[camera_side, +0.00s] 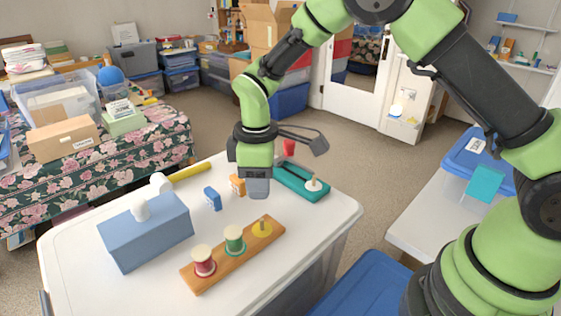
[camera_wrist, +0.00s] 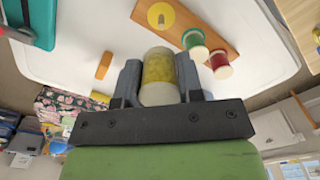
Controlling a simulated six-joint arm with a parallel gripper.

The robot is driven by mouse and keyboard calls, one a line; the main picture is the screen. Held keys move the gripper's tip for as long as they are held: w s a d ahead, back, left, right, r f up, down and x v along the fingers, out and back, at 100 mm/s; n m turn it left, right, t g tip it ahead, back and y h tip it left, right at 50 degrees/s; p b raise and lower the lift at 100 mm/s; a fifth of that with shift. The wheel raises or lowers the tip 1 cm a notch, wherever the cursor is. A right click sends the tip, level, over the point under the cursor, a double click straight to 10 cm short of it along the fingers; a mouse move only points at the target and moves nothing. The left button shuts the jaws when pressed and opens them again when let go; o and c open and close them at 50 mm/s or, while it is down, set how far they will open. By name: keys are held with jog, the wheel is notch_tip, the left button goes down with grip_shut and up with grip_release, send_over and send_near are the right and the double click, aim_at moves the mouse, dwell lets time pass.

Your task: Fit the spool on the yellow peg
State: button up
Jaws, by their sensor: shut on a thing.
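My gripper (camera_side: 257,187) hangs above the white table, pointing down. In the wrist view, its two grey fingers (camera_wrist: 159,62) are shut on a spool (camera_wrist: 158,78) with yellow thread and pale ends. The held spool is hidden behind the fingers in the side view. The wooden board (camera_side: 218,261) lies in front of the gripper. At its right end is the yellow peg (camera_side: 262,227), bare, with a yellow disc around its foot; it also shows in the wrist view (camera_wrist: 160,15). The spool is apart from the peg.
A green spool (camera_side: 234,239) and a red spool (camera_side: 203,261) stand on the board's other places. A blue-grey box (camera_side: 147,236), a small blue box (camera_side: 212,198), an orange block (camera_side: 237,185) and a teal tray (camera_side: 300,182) surround the work area.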

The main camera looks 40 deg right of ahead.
aim_at(261, 219)
jog(key=shift+a+f, duration=0.1)
dwell(0.3)
jog(key=shift+f, duration=2.8)
jog(key=shift+f, duration=1.95)
jog(key=o, duration=1)
notch_tip(261, 219, up, 10)
